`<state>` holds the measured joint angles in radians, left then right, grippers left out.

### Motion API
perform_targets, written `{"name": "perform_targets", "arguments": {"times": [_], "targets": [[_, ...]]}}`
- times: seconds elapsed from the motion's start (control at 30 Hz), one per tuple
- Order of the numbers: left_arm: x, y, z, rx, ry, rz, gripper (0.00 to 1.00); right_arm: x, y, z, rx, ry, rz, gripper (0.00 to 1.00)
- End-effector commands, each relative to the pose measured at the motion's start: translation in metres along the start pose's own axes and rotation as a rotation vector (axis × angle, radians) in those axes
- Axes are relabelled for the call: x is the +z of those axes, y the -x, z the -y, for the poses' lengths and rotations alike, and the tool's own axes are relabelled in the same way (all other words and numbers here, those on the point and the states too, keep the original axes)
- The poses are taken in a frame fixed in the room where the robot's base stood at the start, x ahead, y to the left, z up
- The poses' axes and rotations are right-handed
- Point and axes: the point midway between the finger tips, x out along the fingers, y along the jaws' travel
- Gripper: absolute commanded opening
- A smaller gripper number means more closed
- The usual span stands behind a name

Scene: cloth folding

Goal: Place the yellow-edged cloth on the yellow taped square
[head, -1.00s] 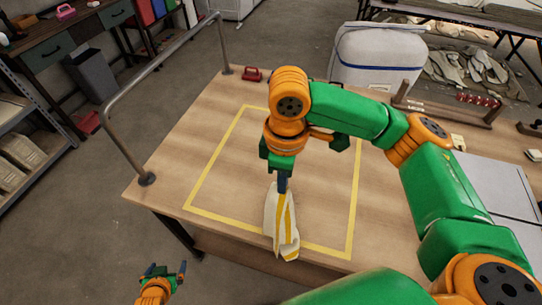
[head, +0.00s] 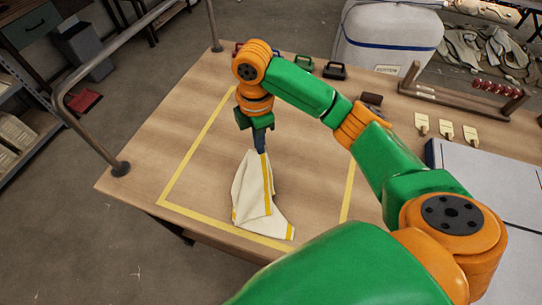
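The yellow-edged cloth (head: 252,198) is cream with yellow borders. It hangs bunched from my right gripper (head: 261,150), its lower part spread toward the front of the taped square. The gripper's fingers are closed on the cloth's top. The yellow taped square (head: 182,172) is on the wooden table; its far right part is hidden behind my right arm. The cloth's lower edge is close to the front tape line; I cannot tell how much of it rests on the table. My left gripper is out of view.
A metal rail (head: 130,70) runs along the table's left edge. A white bin with a blue band (head: 390,42) stands behind the table. A wooden rack (head: 460,94), several tags (head: 446,129) and a grey-white panel (head: 485,170) are at right. Clear tabletop lies left of the cloth.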

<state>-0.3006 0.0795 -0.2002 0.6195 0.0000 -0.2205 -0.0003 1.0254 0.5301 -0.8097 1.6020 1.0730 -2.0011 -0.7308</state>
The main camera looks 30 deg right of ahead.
Motion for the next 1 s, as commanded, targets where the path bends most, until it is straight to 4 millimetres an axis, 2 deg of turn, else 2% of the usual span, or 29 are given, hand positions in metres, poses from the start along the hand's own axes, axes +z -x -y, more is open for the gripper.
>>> {"name": "perform_targets", "arguments": {"times": [0.03,0.3,0.5,0.83,0.9,1.0], "targets": [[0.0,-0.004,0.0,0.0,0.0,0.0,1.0,0.008,-0.008,-0.008,-0.004,-0.007,0.0,0.0],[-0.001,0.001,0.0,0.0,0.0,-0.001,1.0,0.04,-0.06,-0.041,-0.003,-0.003,0.001,0.0],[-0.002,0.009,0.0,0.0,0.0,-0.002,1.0,0.043,-0.087,-0.044,-0.001,0.004,0.003,0.0],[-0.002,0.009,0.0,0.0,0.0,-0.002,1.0,0.042,-0.095,-0.044,0.001,0.003,0.002,0.0],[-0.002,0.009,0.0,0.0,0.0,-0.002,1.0,0.042,-0.095,-0.044,0.001,0.003,0.002,0.22],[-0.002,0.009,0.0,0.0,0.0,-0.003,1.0,0.042,-0.095,-0.044,0.001,0.003,0.002,0.49]]}}
